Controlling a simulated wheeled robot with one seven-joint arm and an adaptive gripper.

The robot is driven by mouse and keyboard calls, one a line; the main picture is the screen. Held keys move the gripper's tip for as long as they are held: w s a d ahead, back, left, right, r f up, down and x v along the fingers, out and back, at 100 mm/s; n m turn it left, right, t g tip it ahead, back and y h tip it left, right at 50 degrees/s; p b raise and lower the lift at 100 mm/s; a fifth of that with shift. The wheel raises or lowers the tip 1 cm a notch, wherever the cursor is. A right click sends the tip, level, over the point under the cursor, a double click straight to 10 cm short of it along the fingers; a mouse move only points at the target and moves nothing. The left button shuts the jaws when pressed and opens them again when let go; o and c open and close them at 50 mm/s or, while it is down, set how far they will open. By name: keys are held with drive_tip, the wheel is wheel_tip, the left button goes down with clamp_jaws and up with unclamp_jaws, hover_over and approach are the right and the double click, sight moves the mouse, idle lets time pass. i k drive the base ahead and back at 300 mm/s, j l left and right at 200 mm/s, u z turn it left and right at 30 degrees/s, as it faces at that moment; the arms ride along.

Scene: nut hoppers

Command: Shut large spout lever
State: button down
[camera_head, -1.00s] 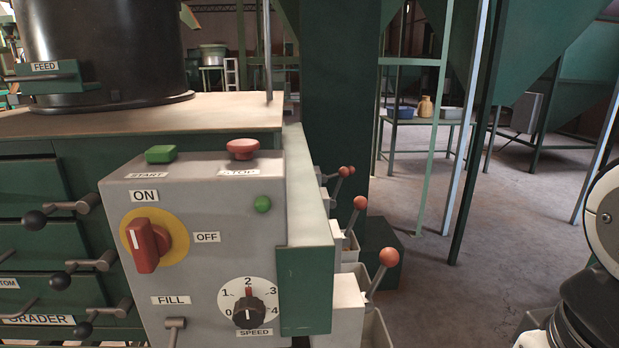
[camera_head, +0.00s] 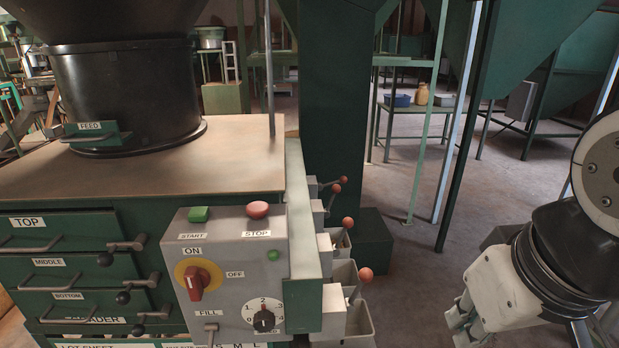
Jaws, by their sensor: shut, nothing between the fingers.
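The nearest lever's knob (camera_head: 366,274) stands over a grey bin (camera_head: 360,325); another lever's knob (camera_head: 348,222) is farther back, over a second bin. Two more knobs (camera_head: 337,188) are close together behind it. No size label is readable beside the levers, so I cannot tell for certain which is the large one. My gripper (camera_head: 459,318) is at the lower right, shut and empty, pointing down, to the right of the nearest lever and apart from it.
The control box (camera_head: 237,275) with its red switch and speed dial stands left of the levers. A green post (camera_head: 335,100) rises behind them. A low green block (camera_head: 376,240) stands behind the bins. Open floor (camera_head: 410,275) lies between the bins and my arm.

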sight(343, 179)
drive_tip(key=i+l, duration=0.15)
drive_tip(key=l, duration=0.25)
drive_tip(key=i+l, duration=0.1)
drive_tip(key=l, duration=0.3)
drive_tip(key=i+l+u, duration=0.1)
drive_tip(key=l, duration=0.35)
drive_tip(key=i+l, duration=0.2)
drive_tip(key=l, duration=0.2)
drive_tip(key=i+l, duration=0.1)
drive_tip(key=l, duration=0.3)
drive_tip(key=i+l, duration=0.1)
drive_tip(key=l, duration=0.35)
drive_tip(key=i+l+u, duration=0.1)
drive_tip(key=i, duration=0.35)
drive_tip(key=i+l, duration=0.25)
drive_tip(key=i, duration=0.2)
drive_tip(key=i+j, duration=0.1)
drive_tip(key=i+u, duration=0.05)
drive_tip(key=i, duration=0.05)
